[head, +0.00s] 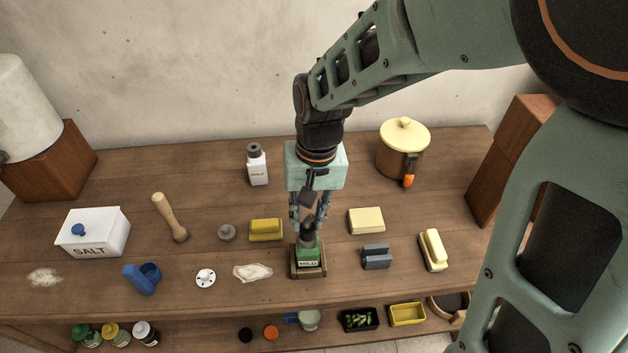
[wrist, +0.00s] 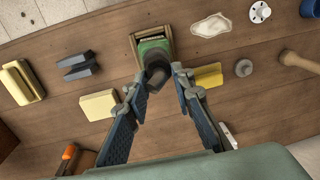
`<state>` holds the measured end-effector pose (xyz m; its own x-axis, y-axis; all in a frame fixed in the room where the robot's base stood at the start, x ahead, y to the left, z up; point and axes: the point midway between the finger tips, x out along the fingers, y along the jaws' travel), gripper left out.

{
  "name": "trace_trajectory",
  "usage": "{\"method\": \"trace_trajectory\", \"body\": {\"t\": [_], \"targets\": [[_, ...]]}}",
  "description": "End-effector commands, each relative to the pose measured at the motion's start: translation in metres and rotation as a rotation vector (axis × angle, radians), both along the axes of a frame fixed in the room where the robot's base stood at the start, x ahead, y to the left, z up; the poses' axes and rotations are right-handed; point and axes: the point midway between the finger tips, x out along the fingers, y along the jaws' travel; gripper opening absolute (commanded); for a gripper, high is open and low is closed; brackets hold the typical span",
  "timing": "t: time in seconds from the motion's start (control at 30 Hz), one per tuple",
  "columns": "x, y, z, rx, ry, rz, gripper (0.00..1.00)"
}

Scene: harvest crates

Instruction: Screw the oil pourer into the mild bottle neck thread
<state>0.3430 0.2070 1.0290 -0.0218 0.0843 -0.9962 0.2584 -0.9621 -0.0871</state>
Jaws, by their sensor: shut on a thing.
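The mild bottle (head: 307,256) is green with a MILD label and stands upright in a small wooden holder (head: 309,275) near the table's front. It also shows in the wrist view (wrist: 153,46). My gripper (head: 308,226) points down directly over it, shut on the dark grey oil pourer (head: 307,239). In the wrist view the pourer (wrist: 157,73) sits between the fingertips (wrist: 160,76) and overlaps the bottle top. The pourer is at the bottle neck; the thread is hidden, and I cannot tell whether it is engaged.
A yellow sponge (head: 266,229) and a white cloth (head: 253,272) lie left of the bottle. A pale yellow block (head: 366,220) and a grey-blue block (head: 376,256) lie right. A white bottle (head: 257,166) and a lidded pot (head: 399,155) stand behind. A lower shelf holds jars and trays.

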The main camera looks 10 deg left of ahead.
Motion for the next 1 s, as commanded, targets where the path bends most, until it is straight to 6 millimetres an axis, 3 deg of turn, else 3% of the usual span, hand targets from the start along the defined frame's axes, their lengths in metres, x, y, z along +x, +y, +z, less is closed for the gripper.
{"method": "trace_trajectory", "body": {"t": [0.77,1.0], "targets": [[-0.0003,-0.001,-0.0001,0.0,0.0,-0.16,0.09],[-0.0007,-0.0023,-0.0006,0.0,0.001,-0.295,0.09]]}}
